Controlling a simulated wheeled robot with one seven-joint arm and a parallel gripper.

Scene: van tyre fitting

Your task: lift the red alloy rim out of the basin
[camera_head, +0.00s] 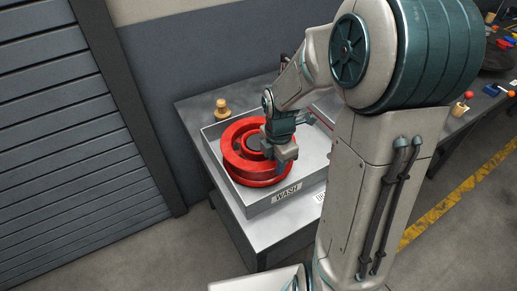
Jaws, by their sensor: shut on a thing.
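The red alloy rim (235,163) lies in the metal basin (262,209), which has a WASH label on its front wall. The rim's open face is turned up, with a dark centre. My gripper (284,160) points down over the right side of the rim and is shut on it. The exact grip and the fingertips are partly hidden by the gripper body. From this view I cannot tell whether the rim rests on the basin floor or is slightly above it.
The basin stands on a grey table (185,112). A small wooden peg-like object (222,108) stands behind it. A shuttered door (60,120) is at the left. Another bench with coloured small items (461,106) is at the right. Open floor lies in front.

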